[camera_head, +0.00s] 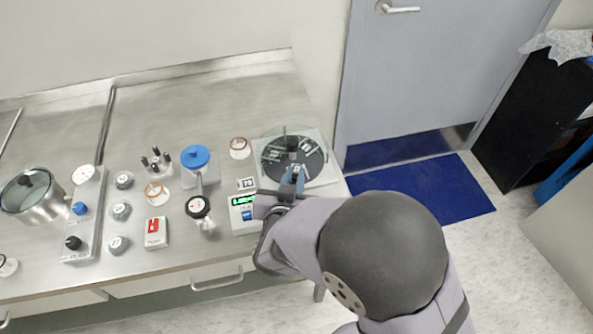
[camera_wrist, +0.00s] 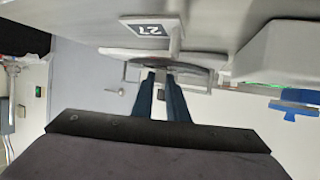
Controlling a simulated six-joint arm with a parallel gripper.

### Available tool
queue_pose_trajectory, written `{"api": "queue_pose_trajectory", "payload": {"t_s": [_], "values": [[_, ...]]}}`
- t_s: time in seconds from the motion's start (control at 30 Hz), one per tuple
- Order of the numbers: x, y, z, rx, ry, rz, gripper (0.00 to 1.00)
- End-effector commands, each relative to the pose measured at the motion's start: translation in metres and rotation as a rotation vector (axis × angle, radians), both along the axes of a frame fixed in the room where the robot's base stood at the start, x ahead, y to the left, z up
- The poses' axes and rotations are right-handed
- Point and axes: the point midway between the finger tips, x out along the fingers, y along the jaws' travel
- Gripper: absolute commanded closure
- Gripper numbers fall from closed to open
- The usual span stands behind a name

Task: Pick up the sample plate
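The sample plate looks to be the round dark disc (camera_head: 308,163) with pale rectangles on it and a dark block and post near its middle. It lies on a square light base (camera_head: 318,180) at the bench's right end. In the wrist view its dark edge (camera_wrist: 195,74) shows beyond my fingertips, partly hidden. My gripper (camera_head: 294,172) has blue fingers and reaches over the plate's near side. In the wrist view, the fingers of my gripper (camera_wrist: 161,74) are apart with a narrow gap. I see nothing clearly held. Whether the tips touch the plate's middle block is unclear.
A scale with a green display (camera_head: 243,213) stands just left of my gripper. A pot (camera_head: 30,193) stands far left. The bench's back is clear.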

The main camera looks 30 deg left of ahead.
Motion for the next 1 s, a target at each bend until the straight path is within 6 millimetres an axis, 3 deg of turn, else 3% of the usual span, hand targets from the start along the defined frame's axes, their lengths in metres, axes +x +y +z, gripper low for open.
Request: {"api": "queue_pose_trajectory", "payload": {"t_s": [0.43,1.0], "values": [[0.000,0.000,0.010,0.003,-0.001,0.000,1.00],[0.000,0.000,0.092,0.002,-0.001,-0.001,1.00]]}}
